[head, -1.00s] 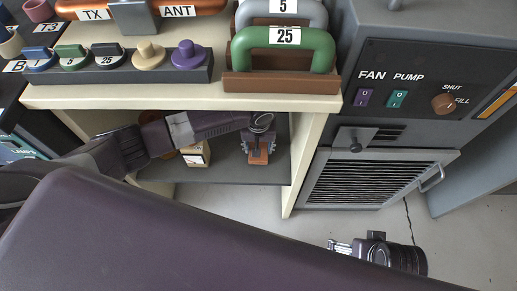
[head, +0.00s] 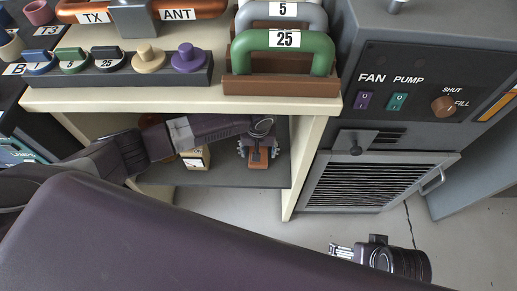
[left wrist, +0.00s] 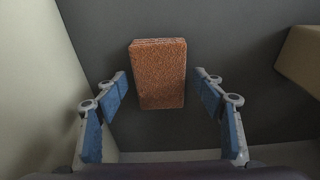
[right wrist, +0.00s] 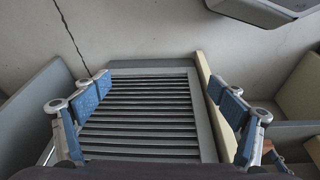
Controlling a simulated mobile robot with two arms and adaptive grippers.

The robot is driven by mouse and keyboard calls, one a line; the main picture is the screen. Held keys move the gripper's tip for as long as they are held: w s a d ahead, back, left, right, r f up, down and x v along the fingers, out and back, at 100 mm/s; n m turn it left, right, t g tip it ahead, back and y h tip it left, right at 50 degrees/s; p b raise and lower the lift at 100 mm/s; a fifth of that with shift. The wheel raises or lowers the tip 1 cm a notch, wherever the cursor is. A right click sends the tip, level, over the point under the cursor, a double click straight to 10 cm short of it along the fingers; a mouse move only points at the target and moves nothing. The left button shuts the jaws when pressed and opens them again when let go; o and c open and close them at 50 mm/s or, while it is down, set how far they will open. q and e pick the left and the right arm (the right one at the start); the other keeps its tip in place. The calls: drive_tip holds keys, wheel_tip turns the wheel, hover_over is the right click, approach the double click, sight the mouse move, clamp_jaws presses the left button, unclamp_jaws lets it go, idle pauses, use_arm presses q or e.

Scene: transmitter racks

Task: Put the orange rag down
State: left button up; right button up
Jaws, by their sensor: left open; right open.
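The orange rag (left wrist: 158,75) is a folded, rough-textured block lying on the dark grey lower shelf (left wrist: 140,125). In the head view the orange rag (head: 258,166) shows partly below my left gripper (head: 258,150). In the left wrist view my left gripper (left wrist: 163,88) is open, with a finger on each side of the rag and a visible gap on both sides. My right gripper (right wrist: 165,95) is open and empty, facing the louvred grille (right wrist: 145,115). In the head view my right gripper (head: 340,250) is low over the floor.
A box (head: 195,158) stands on the same shelf, left of the rag. The cream bench top (head: 180,97) overhangs the shelf, and a cream side panel (head: 306,165) bounds it on the right. A grey cabinet with a grille (head: 375,182) stands further right.

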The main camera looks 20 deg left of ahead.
use_arm(q)
drive_tip(key=shift+r, duration=0.35)
drive_tip(key=r, duration=0.2)
drive_tip(key=r+p, duration=0.2)
drive_tip(key=r, duration=0.1)
drive_tip(key=shift+s+d+r, duration=0.15)
drive_tip(key=shift+s+r, duration=0.2)
drive_tip(key=shift+s, duration=0.05)
drive_tip(key=shift+s+r+p, duration=0.15)
drive_tip(key=shift+r+p, duration=0.2)
drive_tip(key=shift+r, duration=0.25)
use_arm(e)
wheel_tip(320, 180, down, 9)
drive_tip(key=shift+s, duration=0.15)
drive_tip(key=shift+s+a, duration=0.1)
